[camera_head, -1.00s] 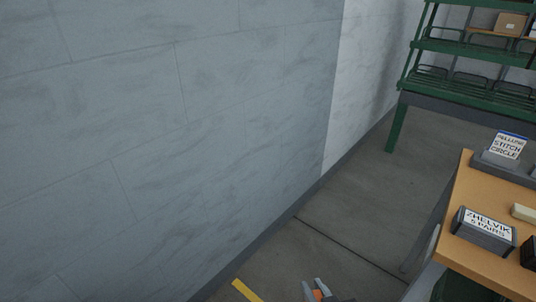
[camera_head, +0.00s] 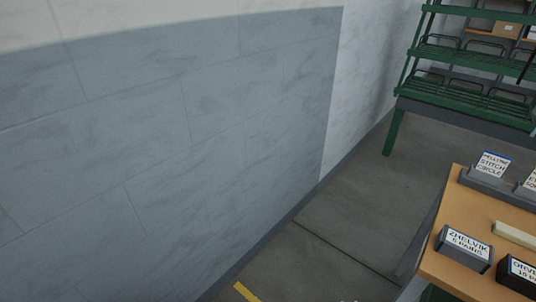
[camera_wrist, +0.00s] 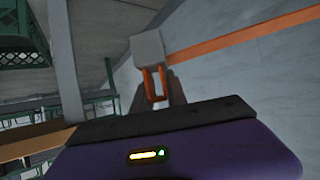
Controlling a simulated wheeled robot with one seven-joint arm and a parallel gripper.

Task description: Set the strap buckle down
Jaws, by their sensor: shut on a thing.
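The block is held clear of any surface that I can see. In the head view neither the gripper nor the buckle can be made out.
A wooden bench (camera_head: 455,262) stands at the lower right of the head view. On it are a label block marked ZHELVIK (camera_head: 464,248), a second dark label block (camera_head: 516,274), a pale bar (camera_head: 517,236) and a grey sign holder (camera_head: 485,182). A green rack (camera_head: 470,88) stands behind; floor (camera_head: 350,215) is open.

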